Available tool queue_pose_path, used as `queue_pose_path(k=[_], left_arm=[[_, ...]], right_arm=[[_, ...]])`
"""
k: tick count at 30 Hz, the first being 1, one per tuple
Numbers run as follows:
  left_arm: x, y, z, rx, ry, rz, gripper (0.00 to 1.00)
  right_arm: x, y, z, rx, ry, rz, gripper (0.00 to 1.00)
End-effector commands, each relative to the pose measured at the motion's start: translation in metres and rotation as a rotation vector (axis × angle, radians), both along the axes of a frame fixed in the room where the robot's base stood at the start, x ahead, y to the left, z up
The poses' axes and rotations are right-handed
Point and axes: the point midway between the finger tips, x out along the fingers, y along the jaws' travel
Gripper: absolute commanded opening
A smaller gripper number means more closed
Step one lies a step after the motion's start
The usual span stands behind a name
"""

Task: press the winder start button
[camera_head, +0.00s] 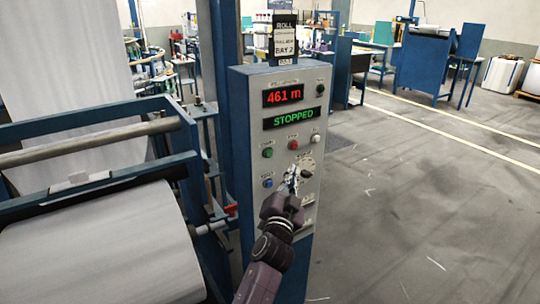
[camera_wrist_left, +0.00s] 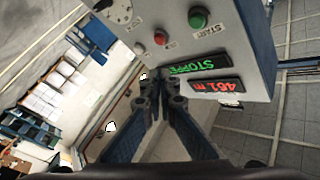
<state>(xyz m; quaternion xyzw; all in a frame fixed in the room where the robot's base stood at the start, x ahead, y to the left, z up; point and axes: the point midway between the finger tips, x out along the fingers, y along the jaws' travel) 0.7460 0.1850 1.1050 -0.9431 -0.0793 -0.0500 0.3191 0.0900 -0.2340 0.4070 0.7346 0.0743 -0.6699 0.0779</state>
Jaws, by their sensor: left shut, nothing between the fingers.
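The winder control panel (camera_head: 245,135) is a grey-faced box on a blue post, with displays reading "461 m" and "STOPPED". The green start button (camera_head: 267,152) is at the left of the upper button row. In the left wrist view the green button (camera_wrist_left: 198,17) has a START label beside it. My left gripper (camera_head: 291,178) is shut and empty, in front of the panel's lower part, below and right of the green button. In the left wrist view its fingertips (camera_wrist_left: 155,82) appear clear of the green button. I cannot tell the exact gap to the panel.
A red button (camera_head: 293,144), a white button (camera_head: 315,139), a blue button (camera_head: 267,183) and a dial (camera_head: 306,162) share the panel. A large fabric roll (camera_head: 100,245) and blue loom frame stand at the left. Open floor (camera_head: 420,200) lies at the right.

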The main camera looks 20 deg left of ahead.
Motion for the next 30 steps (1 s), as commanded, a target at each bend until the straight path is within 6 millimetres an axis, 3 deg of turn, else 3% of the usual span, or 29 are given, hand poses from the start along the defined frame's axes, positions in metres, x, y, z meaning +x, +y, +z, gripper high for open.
queue_pose_path(k=[5,21,30], left_arm=[[0.005,0.006,0.000,0.001,0.000,0.000,0.00],[0.047,0.060,-0.002,0.001,0.001,-0.001,0.00],[0.054,0.069,-0.001,0.000,0.001,0.000,0.00]], right_arm=[[0.000,-0.002,0.001,-0.003,0.000,0.000,0.44],[0.000,-0.003,0.000,-0.004,0.000,-0.001,0.44],[-0.001,-0.003,-0.001,-0.003,0.000,-0.001,0.44]])
